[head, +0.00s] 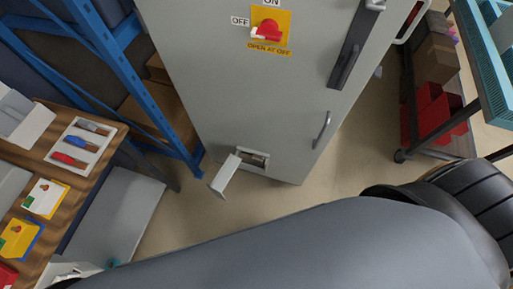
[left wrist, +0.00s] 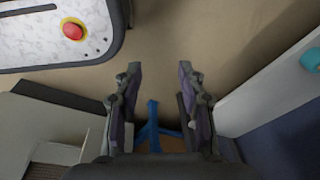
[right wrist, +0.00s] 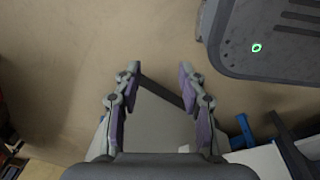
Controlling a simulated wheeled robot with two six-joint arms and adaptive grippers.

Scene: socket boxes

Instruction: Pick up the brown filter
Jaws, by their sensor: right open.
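I cannot make out a clearly brown filter. A small dark brownish piece (head: 258,159) sits in the low opening of the grey cabinet (head: 225,90), behind a lowered flap (head: 225,175). A white tray (head: 57,157) on the wooden table at left holds a grey-dark piece (head: 92,128), a blue piece (head: 76,142) and a red piece (head: 68,159). My left gripper (left wrist: 160,70) is open and empty over the floor. My right gripper (right wrist: 158,72) is open and empty, also over the floor. Neither gripper shows in the head view.
The wooden table (head: 35,185) at left also carries yellow switch boxes (head: 45,198). A blue rack frame (head: 125,75) stands between table and cabinet. A cart with red bins (head: 432,108) is at right. Bare floor (head: 190,215) lies before the cabinet.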

